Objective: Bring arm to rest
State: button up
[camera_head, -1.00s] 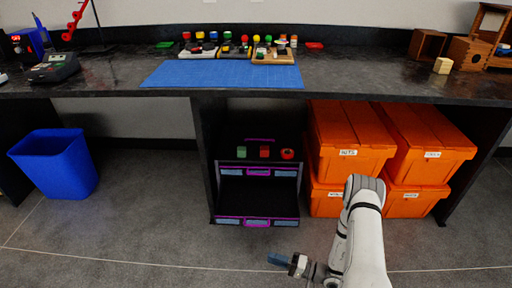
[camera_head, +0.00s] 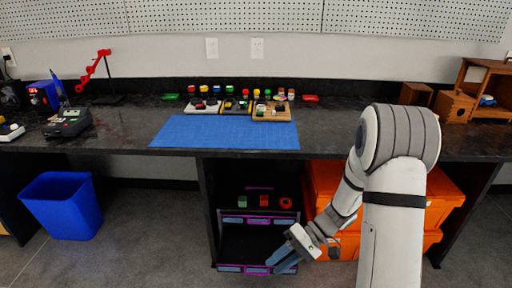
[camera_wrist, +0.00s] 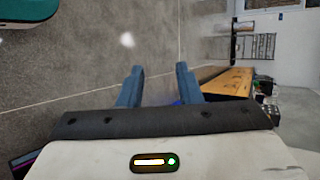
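My gripper (camera_head: 284,262) is in front of the open drawer unit, low and right of centre in the head view. My arm is bent, with its elbow raised in front of the bench at the right. In the wrist view my gripper's two blue fingers (camera_wrist: 158,86) stand apart with nothing between them. Beyond them is grey floor and, farther off, a wooden bench (camera_wrist: 228,84).
A black workbench (camera_head: 330,125) spans the view, with a blue mat (camera_head: 225,133) on it. Below are a drawer unit (camera_head: 258,232) with its drawer out, orange bins (camera_head: 325,178) behind my arm, and a blue bin (camera_head: 63,205) at left.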

jog(key=s+d+r+m+t+h+p, duration=0.1)
jog(key=s+d+r+t+h+p, duration=0.1)
jog(key=r, duration=0.8)
jog(key=s+d+r+t+h+p, duration=0.3)
jog(key=r+p, duration=0.4)
jog(key=r, duration=0.4)
jog(key=s+d+r+m+t+h+p, duration=0.1)
jog(key=s+r+h+p, duration=0.4)
jog(key=r, duration=0.6)
jog(key=d+t, duration=0.1)
jog(key=d, duration=0.1)
jog(key=shift+s+d+m+t+h, duration=0.3)
jog(key=shift+d+h, duration=0.1)
